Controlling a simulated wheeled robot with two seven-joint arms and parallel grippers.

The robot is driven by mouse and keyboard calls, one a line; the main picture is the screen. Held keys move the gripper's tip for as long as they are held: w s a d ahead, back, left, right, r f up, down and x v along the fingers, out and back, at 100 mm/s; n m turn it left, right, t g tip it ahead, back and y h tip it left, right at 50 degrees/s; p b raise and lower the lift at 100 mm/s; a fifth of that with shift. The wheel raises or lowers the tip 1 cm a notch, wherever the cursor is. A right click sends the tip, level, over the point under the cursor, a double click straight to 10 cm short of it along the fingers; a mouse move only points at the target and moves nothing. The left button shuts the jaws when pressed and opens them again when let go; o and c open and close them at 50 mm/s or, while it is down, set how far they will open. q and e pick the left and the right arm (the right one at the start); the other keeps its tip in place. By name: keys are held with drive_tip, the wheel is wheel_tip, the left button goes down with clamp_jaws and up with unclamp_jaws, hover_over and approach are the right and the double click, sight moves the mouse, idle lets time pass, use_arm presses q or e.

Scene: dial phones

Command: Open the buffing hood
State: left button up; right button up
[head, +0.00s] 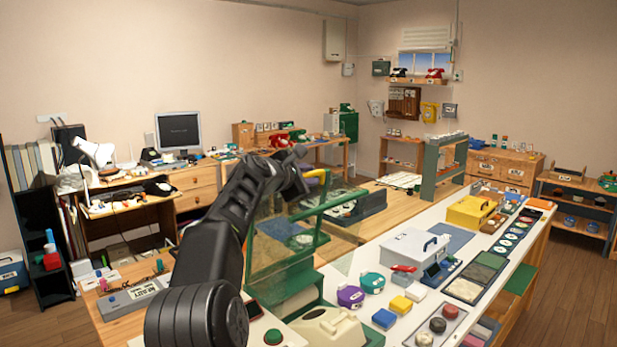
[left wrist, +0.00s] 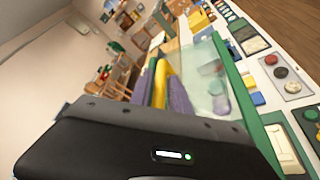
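The buffing hood (head: 275,243) stands at the middle of the bench in the head view, a green frame with clear panes. Its pane and green frame (left wrist: 240,85) fill the right middle of the left wrist view. A yellow handle (head: 319,174) is at the hood's top; it also shows in the left wrist view (left wrist: 160,82). My left gripper (head: 303,172) is at this handle, with the yellow bar between its fingers (left wrist: 160,95) and no clear gap beside it. My arm hides part of the hood's left side. My right gripper is out of view.
Right of the hood, the white bench top holds purple (head: 351,296) and green round pieces (head: 372,283), a white case (head: 414,249) and a yellow box (head: 470,212). A cream housing (head: 330,328) stands in front of the hood. A wooden desk (head: 195,185) is behind left.

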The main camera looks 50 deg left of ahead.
use_arm(q)
drive_tip(key=b+v, duration=0.2)
drive_tip(key=v, duration=0.5)
drive_tip(key=shift+f+b, duration=0.1)
drive_tip(key=shift+b, duration=0.25)
drive_tip(key=shift+s, duration=0.35)
